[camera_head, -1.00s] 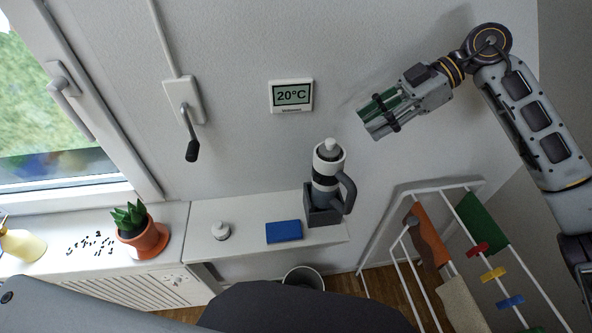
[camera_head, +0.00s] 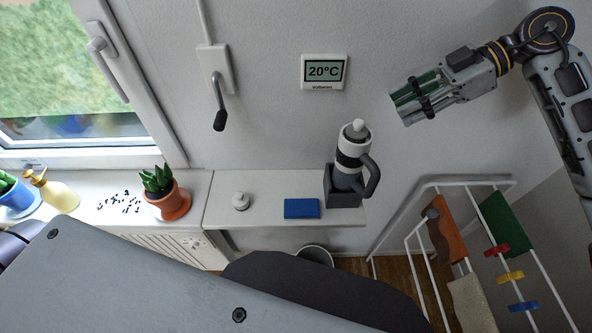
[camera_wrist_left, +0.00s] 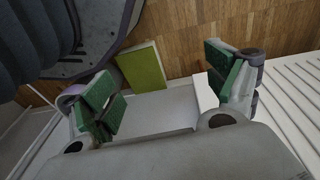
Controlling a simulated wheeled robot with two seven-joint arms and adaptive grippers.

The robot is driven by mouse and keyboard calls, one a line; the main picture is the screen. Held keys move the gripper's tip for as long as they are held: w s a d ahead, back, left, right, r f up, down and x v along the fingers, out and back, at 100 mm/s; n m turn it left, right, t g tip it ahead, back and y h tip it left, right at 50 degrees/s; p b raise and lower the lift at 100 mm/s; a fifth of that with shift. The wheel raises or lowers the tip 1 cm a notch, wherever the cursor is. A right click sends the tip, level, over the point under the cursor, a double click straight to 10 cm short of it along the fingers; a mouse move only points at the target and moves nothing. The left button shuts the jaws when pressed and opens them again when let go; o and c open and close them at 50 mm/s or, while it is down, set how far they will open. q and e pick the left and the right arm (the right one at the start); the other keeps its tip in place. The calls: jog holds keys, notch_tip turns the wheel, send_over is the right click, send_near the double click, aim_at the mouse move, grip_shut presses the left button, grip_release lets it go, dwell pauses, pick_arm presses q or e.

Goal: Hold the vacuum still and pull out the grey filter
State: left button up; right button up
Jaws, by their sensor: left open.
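The handheld vacuum (camera_head: 347,170) stands upright in a dark grey holder (camera_head: 345,200) at the right end of the white shelf. Its dark handle loop is on its right side. At its top is a white rim with a pale grey knobbed part (camera_head: 357,130), which looks like the filter. My right gripper (camera_head: 403,103), with green pads, is to the right of and above the vacuum, apart from it and empty; its finger gap is unclear. My left gripper (camera_wrist_left: 163,84) is open and empty in the left wrist view. It is hidden in the head view.
A small white knobbed piece (camera_head: 240,201) and a blue block (camera_head: 301,208) lie on the shelf (camera_head: 270,186). A potted plant (camera_head: 170,203) and dark crumbs (camera_head: 121,203) are to the left. A drying rack (camera_head: 470,182) stands at right, a bin (camera_head: 315,254) below.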

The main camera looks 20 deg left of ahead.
pick_arm(q)
jog(key=w+d+r+n+t+h, duration=0.25)
jog(key=d+r+n+h, duration=0.35)
jog(key=r, duration=1.4)
jog(key=w+d+r+n+t+h, duration=0.3)
jog(key=r+h, duration=0.5)
jog(key=r, duration=1.2)
jog(key=w+d+r+n+t+h, duration=0.15)
jog(key=d+r+n+h, duration=0.4)
jog(key=r, duration=1.45)
jog(key=w+d+r+n+y, duration=0.2)
jog(key=w+d+n, duration=0.1)
jog(key=w, duration=0.8)
jog(key=w+d+r+n+y, duration=0.1)
jog(key=w+d+n+y, duration=0.1)
jog(key=w, duration=0.8)
jog(key=shift+w+d+r+n+y, duration=0.4)
jog(key=shift+d+n, duration=0.15)
jog(key=shift+d, duration=0.65)
